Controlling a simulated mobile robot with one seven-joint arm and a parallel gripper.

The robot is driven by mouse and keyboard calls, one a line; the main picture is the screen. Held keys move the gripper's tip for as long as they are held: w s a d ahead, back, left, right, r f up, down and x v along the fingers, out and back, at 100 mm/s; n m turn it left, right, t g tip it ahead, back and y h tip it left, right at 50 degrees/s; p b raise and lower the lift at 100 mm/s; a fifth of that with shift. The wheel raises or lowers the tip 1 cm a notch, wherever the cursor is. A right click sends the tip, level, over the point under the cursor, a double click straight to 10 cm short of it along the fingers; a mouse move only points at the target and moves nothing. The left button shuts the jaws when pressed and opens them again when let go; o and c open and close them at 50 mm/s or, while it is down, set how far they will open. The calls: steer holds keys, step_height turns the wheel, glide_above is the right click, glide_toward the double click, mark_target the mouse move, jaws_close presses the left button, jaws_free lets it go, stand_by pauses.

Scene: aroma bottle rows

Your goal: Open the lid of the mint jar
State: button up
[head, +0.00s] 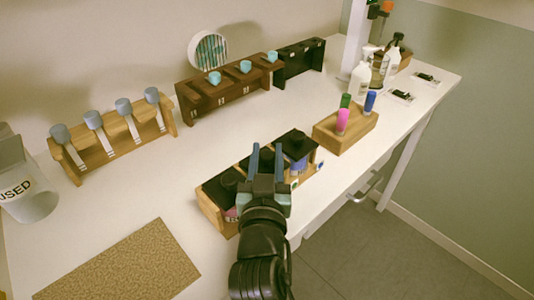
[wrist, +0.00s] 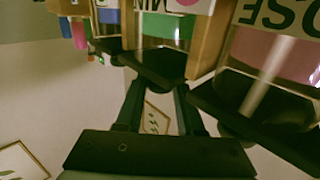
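The mint jar shows upside down in the wrist view, with a partly cut-off "MIN" label, green contents (wrist: 166,30) and a black lid (wrist: 158,66). Its lid lies just beyond my fingertips. My gripper (wrist: 160,88) is open, with its two fingers apart and nothing seen held; whether they touch the lid I cannot tell. In the head view my gripper (head: 266,150) is over the middle of a wooden jar crate (head: 217,216) and hides the mint jar. A rose jar with pink contents (wrist: 268,52) and a black lid (wrist: 245,103) stands beside it.
Another black-lidded jar (head: 297,148) stands at the crate's right end. A wooden box (head: 348,138) with several coloured sticks is just beyond. Racks (head: 120,143) (head: 228,94) line the back. A cork mat (head: 128,270) lies front left, a "USED" bin (head: 33,205) at left. The table between is clear.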

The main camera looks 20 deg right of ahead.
jaws_close()
stand_by(0.8)
steer(key=shift+r, duration=0.1)
